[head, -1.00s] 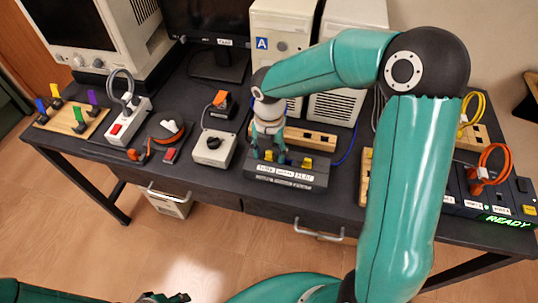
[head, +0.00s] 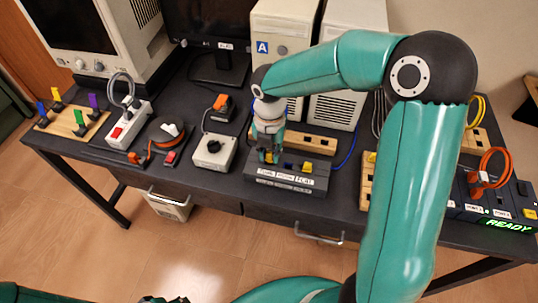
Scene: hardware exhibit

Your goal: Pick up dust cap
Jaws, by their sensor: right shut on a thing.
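A dark block (head: 287,188) with white labels stands at the front middle of the desk and bears small coloured caps. My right gripper (head: 268,156) reaches down over its left part, shut on a small yellow dust cap (head: 268,157) that the fingers mostly hide. Whether this cap is still seated in the block I cannot tell. Another yellow cap (head: 307,167) sits on the block's right part, and a blue one shows partly just right of the fingers. My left gripper (head: 165,300) shows only as a dark piece at the bottom edge; its jaws cannot be made out.
A wooden strip (head: 308,142) lies behind the block, in front of the white computer towers (head: 283,50). A grey box with a black knob (head: 213,151) stands to the left. A power strip (head: 128,125) and a board with coloured pegs (head: 72,122) are further left. Orange cable (head: 494,165) stands right.

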